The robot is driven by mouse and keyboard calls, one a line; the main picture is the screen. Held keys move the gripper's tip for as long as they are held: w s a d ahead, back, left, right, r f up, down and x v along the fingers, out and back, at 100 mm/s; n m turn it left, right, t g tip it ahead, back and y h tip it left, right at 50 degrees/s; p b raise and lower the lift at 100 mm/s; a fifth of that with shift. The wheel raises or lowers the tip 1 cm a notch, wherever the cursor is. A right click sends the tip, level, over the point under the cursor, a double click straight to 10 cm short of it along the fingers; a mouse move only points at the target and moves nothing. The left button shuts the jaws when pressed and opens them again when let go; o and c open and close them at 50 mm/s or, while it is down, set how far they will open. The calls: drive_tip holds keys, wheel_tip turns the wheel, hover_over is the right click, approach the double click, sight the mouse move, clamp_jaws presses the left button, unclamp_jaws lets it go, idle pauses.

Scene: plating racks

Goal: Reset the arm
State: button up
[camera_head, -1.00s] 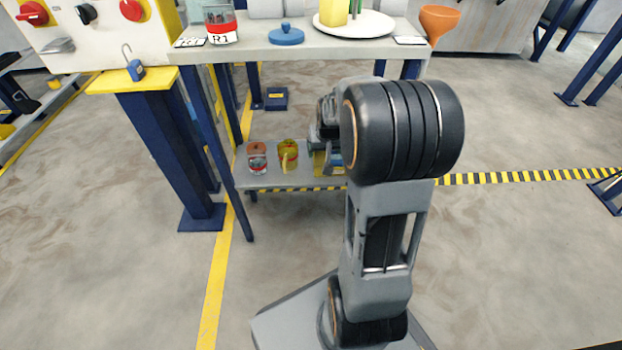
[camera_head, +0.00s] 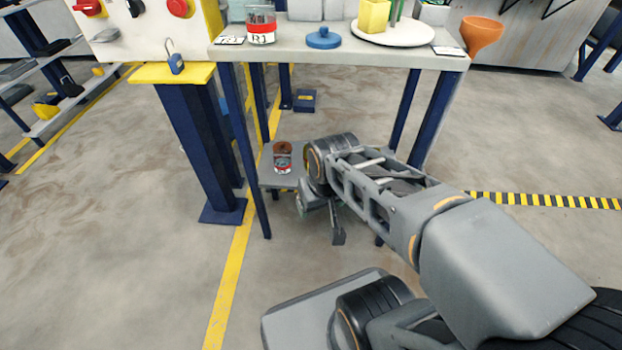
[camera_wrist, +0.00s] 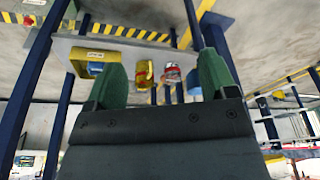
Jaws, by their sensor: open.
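My gripper (camera_head: 325,222) hangs low in front of the small lower shelf in the head view, partly hidden by my wrist. In the wrist view my gripper (camera_wrist: 162,72) shows two green fingers wide apart with nothing held between them. The lower shelf (camera_head: 272,180) carries a jar with a brown top (camera_head: 282,158). Beyond the fingers, the wrist view shows a yellow bin (camera_wrist: 88,57) with something blue, a yellow object (camera_wrist: 143,75) and a red-and-white jar (camera_wrist: 171,74).
The bench top (camera_head: 300,50) above holds a glass jar with a red label (camera_head: 261,22), a blue lid (camera_head: 323,38) and a white plate (camera_head: 392,36). A blue post (camera_head: 200,150) stands left.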

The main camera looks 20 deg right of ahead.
drive_tip(key=w+a+r+t+y+p, duration=0.1)
drive_tip(key=w+a+r+p, duration=0.15)
drive_tip(key=r+p, duration=1.4)
drive_tip(key=w+a+r+t+y+p, duration=0.1)
drive_tip(key=a+r+p, duration=0.2)
drive_tip(key=r+p, duration=1.35)
drive_tip(key=s+d+r+h+p, duration=0.1)
drive_tip(key=s+d+r+p, duration=0.1)
drive_tip(key=s+d+r, duration=0.1)
wheel_tip(320, 180, up, 2)
drive_tip(key=shift+s+d+r+g+h+p, duration=0.15)
drive_tip(key=shift+d+g+h+p, duration=0.25)
drive_tip(key=shift+d, duration=0.4)
